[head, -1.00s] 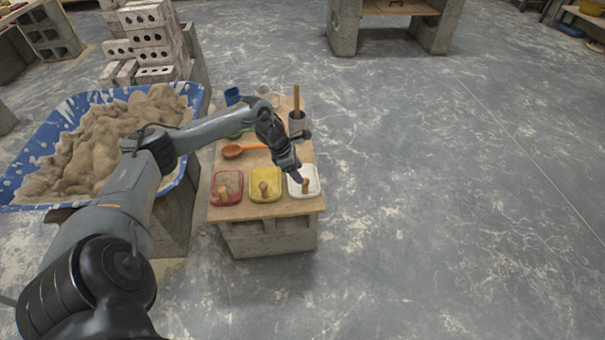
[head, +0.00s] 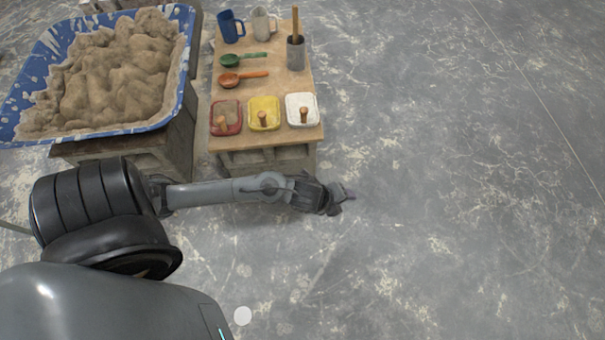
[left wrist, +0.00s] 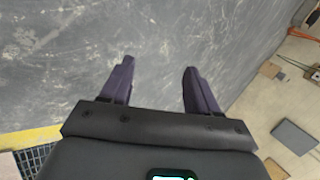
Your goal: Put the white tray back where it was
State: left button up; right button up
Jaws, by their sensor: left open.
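The white tray (head: 302,104) sits at the front right corner of the wooden table top (head: 262,140), with a brown wooden-handled piece in it. Beside it to the left are the yellow tray (head: 264,108) and then the red tray (head: 226,123). My left gripper (head: 345,196) is out in front of the table, to the right of and nearer than the white tray, apart from it. In the left wrist view its fingers (left wrist: 158,88) are spread with nothing between them. My right gripper is not in view.
Behind the trays lie an orange ladle (head: 230,80) and a green ladle (head: 232,60). A blue mug (head: 228,28), a pale mug (head: 262,24) and a grey pot with a wooden handle (head: 295,53) stand farther back. A blue tub of sand (head: 172,97) is left. Floor right is clear.

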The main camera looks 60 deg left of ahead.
pick_arm(q)
jog(key=s+d+r+n+g, duration=0.1)
jog(key=s+r+n+g, duration=0.2)
jog(key=s+n, duration=1)
notch_tip(320, 180, up, 3)
jog(key=n, duration=0.4)
jog(key=shift+s+g+y, duration=0.3)
jog(key=shift+s+y, duration=0.05)
jog(key=shift+y, duration=0.05)
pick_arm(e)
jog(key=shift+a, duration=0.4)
pick_arm(q)
jog(key=shift+r, duration=0.15)
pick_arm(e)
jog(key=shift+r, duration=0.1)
pick_arm(q)
notch_tip(320, 180, up, 62)
jog(key=p, duration=6.2)
jog(key=shift+r+p, duration=0.25)
jog(key=shift+p, duration=0.1)
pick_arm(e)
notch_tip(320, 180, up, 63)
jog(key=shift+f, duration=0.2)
